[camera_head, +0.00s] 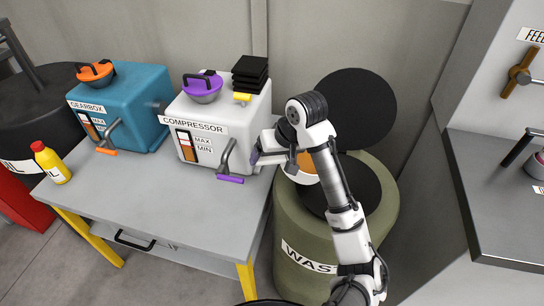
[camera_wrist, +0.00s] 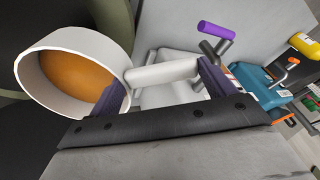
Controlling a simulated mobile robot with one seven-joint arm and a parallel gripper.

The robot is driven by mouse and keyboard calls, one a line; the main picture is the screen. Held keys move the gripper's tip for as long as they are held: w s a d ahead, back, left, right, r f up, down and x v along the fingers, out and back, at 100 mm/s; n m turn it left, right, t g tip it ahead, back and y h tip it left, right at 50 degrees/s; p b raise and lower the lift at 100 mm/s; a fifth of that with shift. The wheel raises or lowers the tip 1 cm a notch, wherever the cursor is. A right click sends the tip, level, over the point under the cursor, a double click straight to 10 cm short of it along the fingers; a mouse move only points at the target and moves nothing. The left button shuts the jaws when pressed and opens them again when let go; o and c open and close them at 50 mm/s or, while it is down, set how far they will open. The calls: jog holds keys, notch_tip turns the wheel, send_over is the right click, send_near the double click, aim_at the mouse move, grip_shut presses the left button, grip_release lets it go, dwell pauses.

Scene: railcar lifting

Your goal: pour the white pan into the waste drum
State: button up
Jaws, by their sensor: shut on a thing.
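The white pan (camera_wrist: 75,72) holds an orange-brown liquid (camera_wrist: 75,82) in the wrist view. My gripper (camera_wrist: 163,84) is shut on its white handle (camera_wrist: 162,75), with the dark fingers at the two ends of the handle. In the head view my gripper (camera_head: 273,160) is at the left side of the waste drum (camera_head: 300,240). The pan's liquid shows there as an orange patch (camera_head: 303,177) above the drum's left part, with my arm covering much of the pan. The green drum is open, its dark round lid raised behind. I cannot tell the pan's exact tilt.
A grey table (camera_head: 150,205) stands left of the drum, bearing a white compressor (camera_head: 225,130), a blue gearbox (camera_head: 130,100) and a yellow bottle (camera_head: 52,163). A grey counter (camera_head: 500,220) is at the right. The raised drum lid (camera_head: 360,105) stands close behind my arm.

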jog(key=s+d+r+t+y+b, duration=0.1)
jog(key=s+d+r+t+y, duration=0.1)
jog(key=d+r+y, duration=0.1)
jog(key=shift+s+d+r, duration=0.15)
jog(key=shift+d+r, duration=0.45)
jog(key=shift+d, duration=0.05)
dwell(2.0)
jog(key=shift+s+d+r+y, duration=0.2)
jog(key=shift+d+r+y, duration=0.15)
jog(key=shift+y, duration=0.15)
jog(key=shift+s+d+r+t+b, duration=0.1)
jog(key=shift+d+r+t+b, duration=0.1)
jog(key=shift+t+b, duration=0.15)
jog(key=shift+s+d+r+y, duration=0.15)
jog(key=shift+d+r+y, duration=0.1)
jog(key=shift+y, duration=0.25)
jog(key=shift+s+d+r+t+y+b, duration=0.25)
jog(key=shift+d+r+t+y+b, duration=0.1)
jog(key=shift+d+y, duration=0.1)
jog(key=shift+s+d+r+t+y+b, duration=0.2)
jog(key=shift+s+d+t+y+b, duration=0.1)
jog(key=shift+d+y, duration=0.15)
jog(key=shift+s+d+r+m+t+y+b, duration=0.15)
jog(key=shift+s+d+t+y+b, duration=0.1)
jog(key=shift+d, duration=0.15)
jog(key=shift+s+d+r+m+t+y+b, duration=0.1)
jog(key=shift+d+m+t+y, duration=0.05)
jog(key=shift+d+y, duration=0.15)
